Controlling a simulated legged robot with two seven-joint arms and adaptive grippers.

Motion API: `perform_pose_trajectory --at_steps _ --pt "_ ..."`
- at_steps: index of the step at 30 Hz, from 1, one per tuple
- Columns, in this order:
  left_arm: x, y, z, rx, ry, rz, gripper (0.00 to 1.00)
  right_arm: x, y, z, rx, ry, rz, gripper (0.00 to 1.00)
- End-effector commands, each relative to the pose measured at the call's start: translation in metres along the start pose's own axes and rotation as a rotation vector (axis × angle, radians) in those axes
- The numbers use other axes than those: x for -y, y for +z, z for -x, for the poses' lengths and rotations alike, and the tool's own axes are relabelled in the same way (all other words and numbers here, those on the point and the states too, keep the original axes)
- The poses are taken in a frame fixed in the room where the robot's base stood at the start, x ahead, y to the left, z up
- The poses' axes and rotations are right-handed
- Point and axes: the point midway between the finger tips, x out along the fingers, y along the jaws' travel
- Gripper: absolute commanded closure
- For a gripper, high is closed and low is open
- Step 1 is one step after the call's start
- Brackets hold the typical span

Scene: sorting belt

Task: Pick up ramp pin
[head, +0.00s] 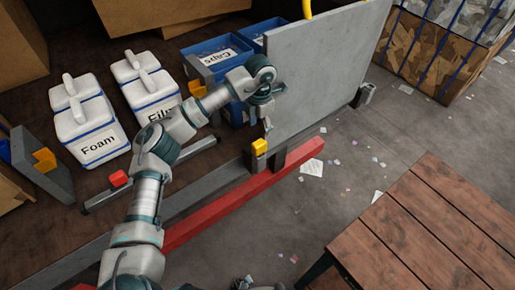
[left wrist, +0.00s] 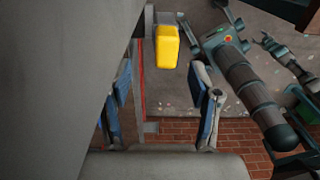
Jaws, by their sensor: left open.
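A yellow block (head: 259,147), which looks like the ramp pin, sits on the grey rail at the foot of the upright grey panel (head: 325,70). It also shows in the left wrist view (left wrist: 167,46), beyond and between my open fingers. My left gripper (head: 267,122) is just above the yellow block, beside the panel's left edge, apart from the block. Its two fingers (left wrist: 165,108) are spread with nothing between them. The block's lower part is hidden. My right gripper cannot be made out clearly.
White bins marked Foam (head: 98,145) and Film (head: 155,108) and a blue Caps bin (head: 210,55) stand at left. A red beam (head: 240,205) runs along the rail. A wooden table (head: 430,230) is at lower right. Scraps litter the floor between.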

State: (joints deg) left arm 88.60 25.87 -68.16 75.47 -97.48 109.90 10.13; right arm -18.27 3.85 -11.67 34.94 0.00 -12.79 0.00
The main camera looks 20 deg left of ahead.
Motion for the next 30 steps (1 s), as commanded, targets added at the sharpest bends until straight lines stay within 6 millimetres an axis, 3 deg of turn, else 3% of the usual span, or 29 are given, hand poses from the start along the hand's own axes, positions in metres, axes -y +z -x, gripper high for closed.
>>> perform_pose_trajectory --at_steps 3,8,19,28,30 --pt "0.003 0.0 -0.022 -0.001 0.0 -0.003 0.38 -0.005 -0.017 0.003 -0.024 0.005 0.001 0.38" --pt "0.002 -0.001 -0.037 0.001 -0.001 -0.002 0.38 -0.014 -0.034 0.004 -0.051 0.017 0.001 0.38" --pt "0.001 -0.012 -0.084 0.002 -0.004 -0.002 0.38 -0.022 -0.018 0.016 -0.026 0.027 0.003 0.38" --pt "0.002 -0.01 -0.091 0.002 -0.002 -0.003 0.38 -0.012 -0.019 0.016 -0.028 0.015 0.0 0.38" --pt "0.003 -0.01 -0.091 0.002 -0.001 -0.003 0.53 -0.008 -0.021 0.016 -0.03 0.01 -0.001 0.38"
